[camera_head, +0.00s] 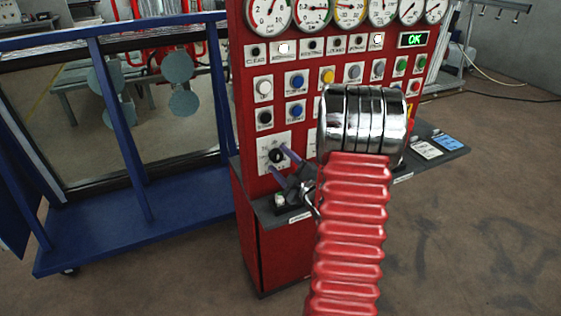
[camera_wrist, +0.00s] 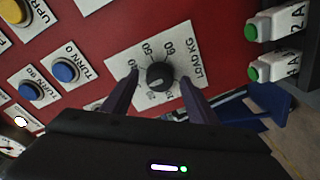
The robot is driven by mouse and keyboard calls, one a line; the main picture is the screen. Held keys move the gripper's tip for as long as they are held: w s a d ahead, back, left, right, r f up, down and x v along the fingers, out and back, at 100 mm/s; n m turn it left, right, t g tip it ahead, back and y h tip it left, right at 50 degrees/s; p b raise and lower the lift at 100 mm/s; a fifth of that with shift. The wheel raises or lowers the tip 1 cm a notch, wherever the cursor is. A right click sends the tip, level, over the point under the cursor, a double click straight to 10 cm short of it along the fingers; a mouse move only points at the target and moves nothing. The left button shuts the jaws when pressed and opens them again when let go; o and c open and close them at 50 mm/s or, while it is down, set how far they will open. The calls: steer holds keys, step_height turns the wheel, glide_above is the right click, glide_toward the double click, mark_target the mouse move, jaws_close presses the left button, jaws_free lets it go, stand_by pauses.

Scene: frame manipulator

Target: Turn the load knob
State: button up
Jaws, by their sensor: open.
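The load knob (camera_wrist: 160,76) is a round black dial on a white plate (camera_wrist: 184,42) marked "LOAD KG" with numbers around it. In the head view the knob (camera_head: 277,156) sits low on the left of the red panel. My gripper (camera_wrist: 165,82) is open, with one dark finger on each side of the knob. In the head view its fingers (camera_head: 281,160) reach toward the knob from the lower right. I cannot tell whether the fingers touch the knob. My red ribbed arm hides part of the panel in the head view.
Blue buttons (camera_wrist: 64,71) and a yellow button (camera_wrist: 8,12) lie left of the plate in the wrist view. Green-tipped white switches (camera_wrist: 276,22) are at the right. A grey shelf (camera_head: 440,152) juts from the panel. A blue-framed cart (camera_head: 140,226) stands left.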

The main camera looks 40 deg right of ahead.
steer(key=shift+w, duration=0.25)
steer(key=shift+c, duration=0.7)
steer(key=c, duration=0.9)
